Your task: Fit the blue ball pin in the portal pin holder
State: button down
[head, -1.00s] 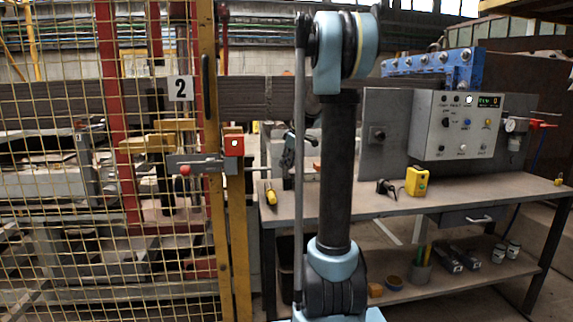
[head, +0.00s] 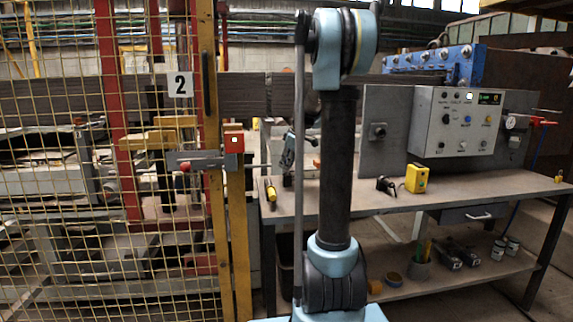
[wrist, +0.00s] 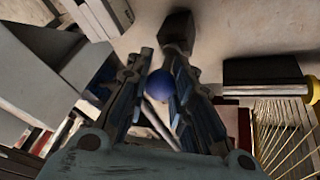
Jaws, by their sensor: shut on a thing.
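In the wrist view my gripper (wrist: 158,97) is shut on the blue ball pin. The round blue ball (wrist: 160,86) shows between the two dark fingers; a thin light rod shows just below it, and I cannot tell whether it is the pin's shaft. The yellow portal post (head: 237,230) carries a grey latch (head: 203,160) with a red ball knob and a red block (head: 233,140). I cannot tell which part is the pin holder.
A yellow mesh fence (head: 60,200) with a "2" sign (head: 180,84) fills the left. A workbench (head: 460,188) at the right holds a yellow box (head: 416,178), a yellow-handled tool (head: 270,190) and a control panel (head: 463,123). Its lower shelf holds tins and tools.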

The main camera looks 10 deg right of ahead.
jog(key=shift+f, duration=0.35)
jog(key=c, duration=1.3)
grip_release()
jog(key=v, duration=1.1)
jog(key=shift+s+d+r, duration=0.15)
jog(key=shift+s+r, duration=0.05)
jog(key=shift+r, duration=0.15)
jog(key=s+a+f+m+g+h, duration=0.1)
jog(key=s+a+f+m, duration=0.3)
jog(key=s, duration=0.7)
jog(key=s+d+f+m, duration=0.1)
jog(key=s+f+m, duration=0.1)
jog(key=s+f, duration=0.65)
jog(key=s+f+m, duration=0.1)
jog(key=s+f, duration=0.3)
jog(key=s, duration=0.2)
jog(key=s+f+m+h, duration=0.1)
jog(key=s+f+m, duration=0.1)
jog(key=s+f, duration=0.2)
jog(key=s+f+m+g, duration=0.1)
jog(key=s+f, duration=0.3)
jog(key=s, duration=0.6)
jog(key=shift+s+d+f+m+h, duration=0.2)
jog(key=shift+f+m+h, duration=0.1)
jog(key=shift+m, duration=0.4)
